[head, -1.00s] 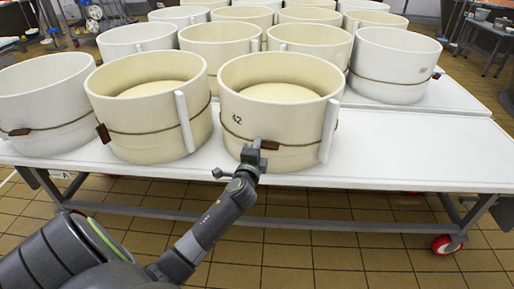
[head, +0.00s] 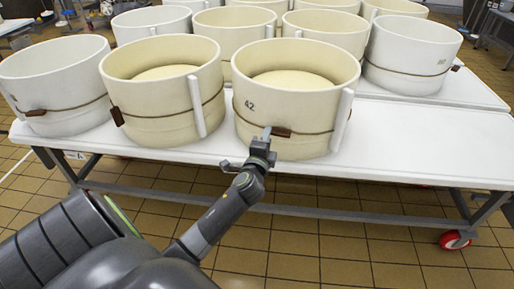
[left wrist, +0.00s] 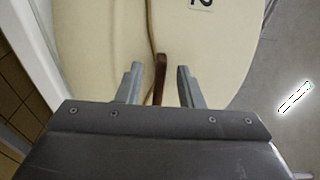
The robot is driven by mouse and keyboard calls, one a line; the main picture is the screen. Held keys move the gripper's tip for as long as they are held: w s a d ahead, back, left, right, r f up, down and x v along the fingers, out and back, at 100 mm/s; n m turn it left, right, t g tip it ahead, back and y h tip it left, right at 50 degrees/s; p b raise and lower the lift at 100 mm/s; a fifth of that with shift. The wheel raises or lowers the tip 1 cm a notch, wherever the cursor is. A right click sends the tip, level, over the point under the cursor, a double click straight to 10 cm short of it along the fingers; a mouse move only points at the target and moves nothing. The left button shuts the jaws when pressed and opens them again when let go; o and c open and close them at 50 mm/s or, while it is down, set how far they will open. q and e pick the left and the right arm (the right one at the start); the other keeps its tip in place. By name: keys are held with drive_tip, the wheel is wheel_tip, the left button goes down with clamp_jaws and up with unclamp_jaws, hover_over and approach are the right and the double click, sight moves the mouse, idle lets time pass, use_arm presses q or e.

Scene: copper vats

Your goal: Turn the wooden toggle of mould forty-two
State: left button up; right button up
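Mould forty-two (head: 290,105) is a cream round mould with "42" on its side, on the front edge of the white table. A cord runs around it, with a small brown wooden toggle (head: 281,132) on its front. My left gripper (head: 262,138) is just in front of the toggle, at its left end. In the left wrist view the toggle (left wrist: 160,78) reaches between the two open fingers (left wrist: 157,85), with a gap on each side. The mould's wall (left wrist: 100,45) fills the view behind. My right gripper is not in view.
The white table (head: 420,150) is bare to the right of mould forty-two. Another cream mould (head: 165,105) with a brown toggle stands close on the left, and a white one (head: 55,85) beyond it. More moulds stand behind.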

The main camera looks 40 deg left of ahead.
use_arm(q)
drive_tip(key=v, duration=1.4)
drive_tip(key=shift+s+d+p, duration=0.25)
drive_tip(key=shift+s+p, duration=0.1)
drive_tip(key=shift+p, duration=0.05)
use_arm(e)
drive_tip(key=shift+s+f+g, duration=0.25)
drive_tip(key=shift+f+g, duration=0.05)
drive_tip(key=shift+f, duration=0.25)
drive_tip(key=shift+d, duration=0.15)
